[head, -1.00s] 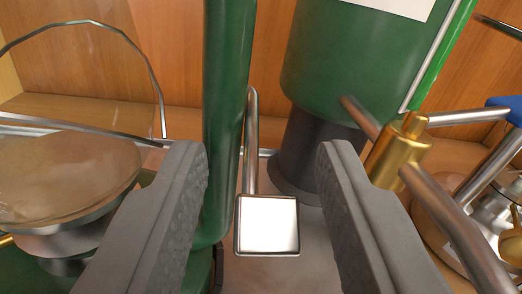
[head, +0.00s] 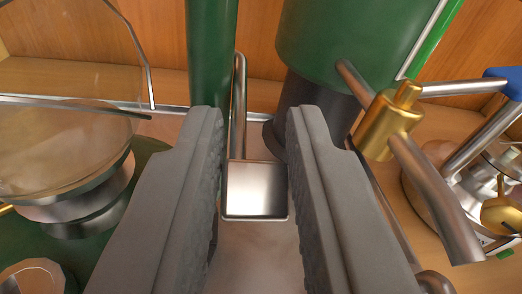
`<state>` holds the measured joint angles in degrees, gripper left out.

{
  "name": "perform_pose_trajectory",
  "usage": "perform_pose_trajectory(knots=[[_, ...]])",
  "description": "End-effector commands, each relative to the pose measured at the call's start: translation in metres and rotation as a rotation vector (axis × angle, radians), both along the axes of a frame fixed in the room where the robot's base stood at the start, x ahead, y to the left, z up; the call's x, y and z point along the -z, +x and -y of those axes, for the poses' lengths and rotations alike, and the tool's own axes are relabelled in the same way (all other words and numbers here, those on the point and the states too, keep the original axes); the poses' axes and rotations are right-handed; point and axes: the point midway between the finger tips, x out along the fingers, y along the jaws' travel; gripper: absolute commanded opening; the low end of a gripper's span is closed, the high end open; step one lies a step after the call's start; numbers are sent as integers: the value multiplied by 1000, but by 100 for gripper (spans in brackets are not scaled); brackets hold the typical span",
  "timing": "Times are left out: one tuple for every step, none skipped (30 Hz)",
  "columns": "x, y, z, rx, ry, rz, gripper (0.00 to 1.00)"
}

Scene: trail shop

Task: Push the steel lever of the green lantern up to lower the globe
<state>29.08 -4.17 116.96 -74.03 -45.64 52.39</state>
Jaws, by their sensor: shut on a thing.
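The steel lever (head: 255,190) is a thin bent rod ending in a square flat steel pad, in the middle of the head view. My gripper (head: 254,150) is shut on the lever, with one grey finger at each side edge of the pad. The green lantern stands behind it, with a green upright tube (head: 207,50) at left of the rod. The clear globe (head: 62,120) is at the left, above a round metal burner part. The lantern's lower parts behind my fingers are hidden.
A green cylinder (head: 335,40) on a dark grey base stands just right of the lever. A brass valve (head: 388,125) with steel pipes juts out at the right, close to my right finger. Wooden shelf panels (head: 110,25) stand behind. Metal cookware-like parts (head: 490,195) sit far right.

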Motion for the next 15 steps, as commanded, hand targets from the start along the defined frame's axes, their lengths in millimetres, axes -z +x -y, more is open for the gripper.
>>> perform_pose_trajectory(knots=[[-2,-1,-2,-5,-10,-20,0],[-2,-1,-2,-4,-15,-34,0],[-4,-1,-2,-4,-22,-54,0],[-5,-1,-2,-5,-28,-68,0],[-6,-1,-2,-5,-33,-84,0],[-7,-1,-2,-4,-41,-106,0],[-8,-1,-2,-5,-47,-121,0],[-9,-1,-2,-5,-53,-136,0],[-10,-1,-2,-6,-59,-157,0],[-11,-1,-2,-5,-64,-172,0],[-12,-1,-2,-5,-70,-187,0],[-13,-1,-2,-5,-77,-207,0],[-14,-1,-2,-6,-83,-222,0],[-15,-1,-2,-6,-88,-236,0],[-16,-1,-2,-6,-94,-255,0]])
